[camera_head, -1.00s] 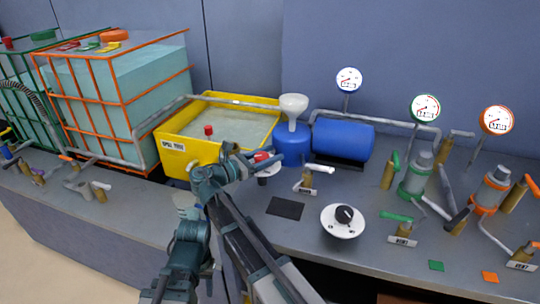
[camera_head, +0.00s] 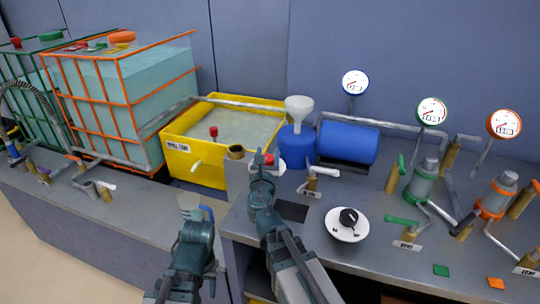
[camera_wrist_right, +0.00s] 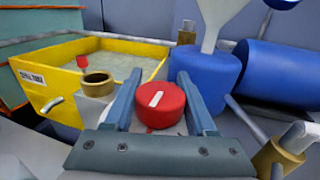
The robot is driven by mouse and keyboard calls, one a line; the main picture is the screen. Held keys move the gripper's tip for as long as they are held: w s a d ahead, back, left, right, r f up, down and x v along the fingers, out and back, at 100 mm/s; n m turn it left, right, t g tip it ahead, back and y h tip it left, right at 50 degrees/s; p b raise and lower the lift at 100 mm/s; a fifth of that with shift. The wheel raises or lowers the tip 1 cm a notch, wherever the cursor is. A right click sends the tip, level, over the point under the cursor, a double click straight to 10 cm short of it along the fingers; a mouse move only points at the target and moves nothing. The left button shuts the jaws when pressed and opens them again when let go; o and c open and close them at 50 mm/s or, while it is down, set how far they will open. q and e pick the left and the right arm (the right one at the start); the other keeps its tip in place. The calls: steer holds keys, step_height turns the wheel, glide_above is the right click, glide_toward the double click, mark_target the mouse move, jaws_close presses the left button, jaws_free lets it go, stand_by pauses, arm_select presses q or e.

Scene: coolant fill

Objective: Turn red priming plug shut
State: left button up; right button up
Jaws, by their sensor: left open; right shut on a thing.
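The red priming plug (camera_head: 269,158) shows in the head view at the tip of my right gripper (camera_head: 262,166), in front of the blue pot. In the right wrist view the plug (camera_wrist_right: 158,104) is a round red cap with a white bar mark that runs slightly tilted. The two fingers of my right gripper (camera_wrist_right: 160,106) lie on either side of the cap and are shut on it. What lies below the cap is hidden by the gripper. My left gripper (camera_head: 196,209) is open, low near the bench's front edge, away from the plug.
A brass-ringed opening (camera_head: 236,151) stands just left of the plug. A blue pot (camera_head: 295,148) with a white funnel (camera_head: 298,106) and a blue tank (camera_head: 347,142) are behind. A yellow spill tray (camera_head: 188,165) is to the left. A white-handled valve (camera_head: 314,179) is close on the right.

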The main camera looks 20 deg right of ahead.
steer(key=shift+a+n+g+y, duration=0.2)
steer(key=shift+a+n+y, duration=0.15)
steer(key=shift+n+y, duration=1.75)
steer(key=shift+a+n+g+y, duration=0.3)
steer(key=shift+n+y, duration=0.85)
steer(key=shift+y, duration=1.75)
steer(key=shift+a+n+g+y, duration=0.1)
steer(key=shift+a+n+y, duration=0.3)
steer(key=shift+n+y, duration=1.7)
steer(key=shift+s+a+m+y, duration=0.1)
steer(key=shift+m+y, duration=0.25)
steer(key=shift+y, duration=0.15)
steer(key=o, duration=1.4)
